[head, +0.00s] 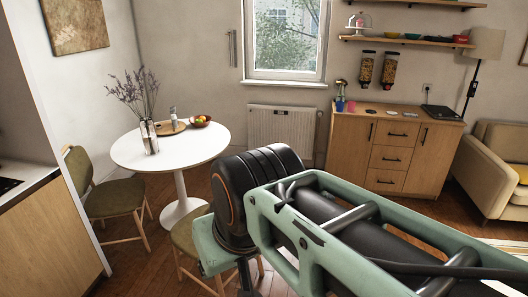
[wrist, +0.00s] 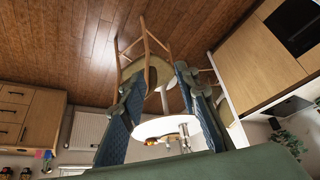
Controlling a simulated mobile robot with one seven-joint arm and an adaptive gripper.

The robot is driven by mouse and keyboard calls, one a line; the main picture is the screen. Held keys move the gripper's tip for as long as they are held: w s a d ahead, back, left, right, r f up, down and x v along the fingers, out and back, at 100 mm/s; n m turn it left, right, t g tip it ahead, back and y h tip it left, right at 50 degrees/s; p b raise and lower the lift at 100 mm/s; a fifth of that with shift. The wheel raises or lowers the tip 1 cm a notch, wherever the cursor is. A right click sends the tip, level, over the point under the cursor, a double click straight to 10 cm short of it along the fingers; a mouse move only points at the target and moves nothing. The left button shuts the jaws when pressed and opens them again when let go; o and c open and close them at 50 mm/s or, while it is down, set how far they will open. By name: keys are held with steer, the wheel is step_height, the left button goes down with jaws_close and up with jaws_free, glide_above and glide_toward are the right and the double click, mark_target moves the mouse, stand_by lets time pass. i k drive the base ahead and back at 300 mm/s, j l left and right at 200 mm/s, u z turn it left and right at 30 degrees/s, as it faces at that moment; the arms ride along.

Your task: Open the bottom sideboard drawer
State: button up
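The wooden sideboard (head: 347,145) stands against the back wall at the right of the head view. It has a stack of three drawers between two doors. Its bottom drawer (head: 385,180) is shut and has a dark bar handle. In the wrist view, which is upside down, the sideboard (wrist: 44,112) is at the left edge, with the bottom drawer (wrist: 12,96) uppermost. My gripper (wrist: 158,78) is open and empty, its blue-padded fingers spread, facing the chair and table. It is well away from the sideboard. The head view does not show my gripper's fingers.
A round white table (head: 190,150) and green-seated chairs (head: 115,197) stand at the left and in front. A beige sofa (head: 490,165) stands right of the sideboard. A radiator (head: 280,135) is on the wall. Wooden floor (head: 300,172) lies open before the sideboard.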

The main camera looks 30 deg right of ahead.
mark_target(376, 179)
steer(key=z, duration=2)
steer(key=i+u, duration=0.1)
steer(key=i, duration=0.7)
steer(key=i+u, duration=0.1)
steer(key=i, duration=0.65)
steer(key=i+u, duration=0.1)
steer(key=i, duration=0.7)
steer(key=i+l+u, duration=0.1)
steer(key=i, duration=0.7)
steer(key=i+l+u, duration=0.1)
steer(key=i+u, duration=0.2)
steer(key=i, duration=0.8)
steer(key=i+j+z, duration=0.5)
steer(key=i, duration=0.25)
steer(key=i+j+z, duration=0.3)
steer(key=j+z, duration=0.3)
steer(key=i+j, duration=0.05)
steer(key=j, duration=0.05)
